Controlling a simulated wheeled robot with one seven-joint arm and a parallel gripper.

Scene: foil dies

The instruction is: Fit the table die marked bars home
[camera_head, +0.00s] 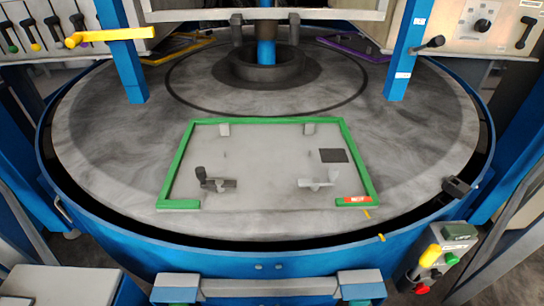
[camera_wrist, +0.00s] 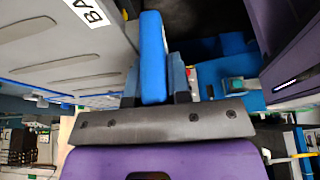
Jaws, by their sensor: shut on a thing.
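In the wrist view a grey plate (camera_wrist: 75,58) with slanted slots fills the left side. Its white label (camera_wrist: 86,10) reads "BA" before the frame edge cuts it off. An upright blue handle (camera_wrist: 152,55) stands beside the plate. My gripper (camera_wrist: 153,85) is shut on this handle. Whether handle and plate are one piece is hard to tell. In the head view a green-edged bed (camera_head: 265,150) lies on the round table (camera_head: 110,150), with no die on it. My gripper is outside the head view.
Two small blocks, left (camera_head: 224,130) and right (camera_head: 310,128), stand at the bed's far edge. A dark patch (camera_head: 333,156) lies on its right. A yellow-handled lever (camera_head: 110,36) hangs at upper left. A button box (camera_head: 440,255) stands at lower right. A central column (camera_head: 266,60) rises behind.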

